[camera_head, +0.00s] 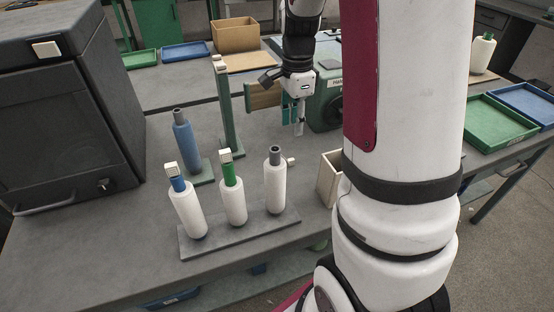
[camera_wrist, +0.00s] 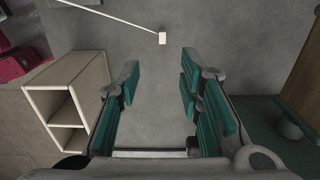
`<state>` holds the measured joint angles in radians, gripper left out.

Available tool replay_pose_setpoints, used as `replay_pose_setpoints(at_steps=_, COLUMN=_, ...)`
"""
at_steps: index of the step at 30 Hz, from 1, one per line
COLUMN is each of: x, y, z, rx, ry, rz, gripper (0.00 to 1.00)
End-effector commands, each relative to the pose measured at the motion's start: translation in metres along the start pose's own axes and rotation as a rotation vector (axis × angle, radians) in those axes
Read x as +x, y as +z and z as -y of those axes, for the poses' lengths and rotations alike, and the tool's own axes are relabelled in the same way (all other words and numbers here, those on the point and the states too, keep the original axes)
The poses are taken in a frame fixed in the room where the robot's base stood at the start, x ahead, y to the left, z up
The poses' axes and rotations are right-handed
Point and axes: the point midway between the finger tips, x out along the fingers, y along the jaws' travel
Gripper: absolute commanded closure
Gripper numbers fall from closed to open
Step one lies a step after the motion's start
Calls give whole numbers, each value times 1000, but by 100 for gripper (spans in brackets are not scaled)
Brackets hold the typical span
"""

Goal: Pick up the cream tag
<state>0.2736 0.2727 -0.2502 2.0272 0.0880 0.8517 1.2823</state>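A small cream block (camera_wrist: 162,38), which looks like the cream tag, lies on the grey table in the wrist view. A thin pale line runs from it to the upper left. In the head view a small cream piece (camera_head: 291,161) lies on the table right of the rear white cone; it appears to be the same one. My gripper (camera_head: 294,122) hangs above the table beyond that piece, in front of the green machine. In the wrist view my gripper (camera_wrist: 158,88) is open, its teal-padded fingers apart with nothing between them. The block lies ahead of the fingertips, apart from them.
A pale wooden open box (camera_wrist: 75,100) stands left of the fingers. The green machine (camera_head: 322,103) is close on the right. A rack (camera_head: 240,232) holds white cones, two with cream pieces on top. Bare table surrounds the block.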

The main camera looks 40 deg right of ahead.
Motion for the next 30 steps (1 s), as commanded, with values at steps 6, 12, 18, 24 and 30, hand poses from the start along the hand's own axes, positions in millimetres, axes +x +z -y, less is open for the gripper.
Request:
replay_pose_setpoints(at_steps=6, x=42, y=1, z=-1, rx=0, ry=6, rz=1, gripper=67)
replay_pose_setpoints(at_steps=12, x=70, y=0, z=-1, rx=-2, ry=2, rz=1, gripper=67)
replay_pose_setpoints(at_steps=18, x=82, y=1, z=0, rx=-4, ry=1, rz=1, gripper=67)
replay_pose_setpoints(at_steps=24, x=110, y=2, z=3, rx=-3, ry=4, rz=2, gripper=67)
replay_pose_setpoints(at_steps=30, x=129, y=2, z=3, rx=-4, ry=2, rz=1, gripper=67)
